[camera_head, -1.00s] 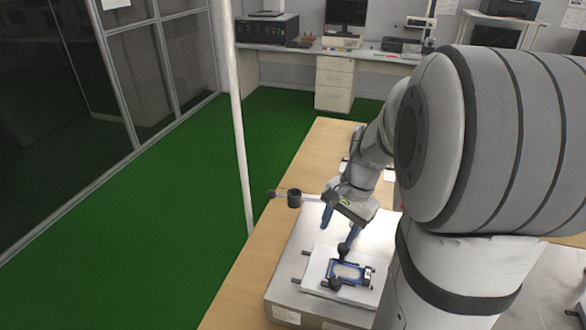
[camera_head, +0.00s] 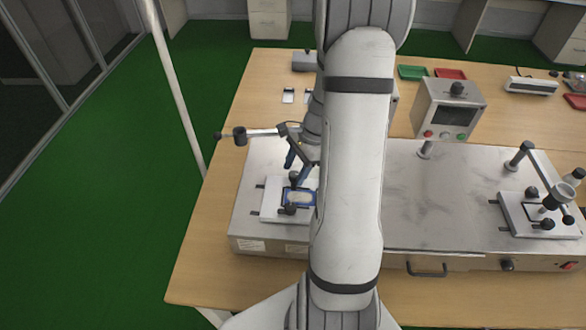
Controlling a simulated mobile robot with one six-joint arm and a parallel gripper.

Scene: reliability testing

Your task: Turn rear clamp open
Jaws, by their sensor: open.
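The left test fixture is a white plate (camera_head: 270,207) on the metal machine top, holding a blue-framed part (camera_head: 300,197). The rear clamp shows as a black knob (camera_head: 295,178) at the part's far edge. The front clamp (camera_head: 290,209) is a similar black knob at its near edge. My gripper (camera_head: 297,166), with blue fingers, is open just above and behind the rear clamp. I cannot tell whether the fingers touch the knob or stand around it. My arm hides the right side of the fixture.
A horizontal rod with a black cylinder (camera_head: 240,136) reaches over the machine's left side, close to my gripper. A control box (camera_head: 448,108) stands at the back. A second fixture (camera_head: 520,215) with a tilted arm is at right. The metal top (camera_head: 440,200) between is clear.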

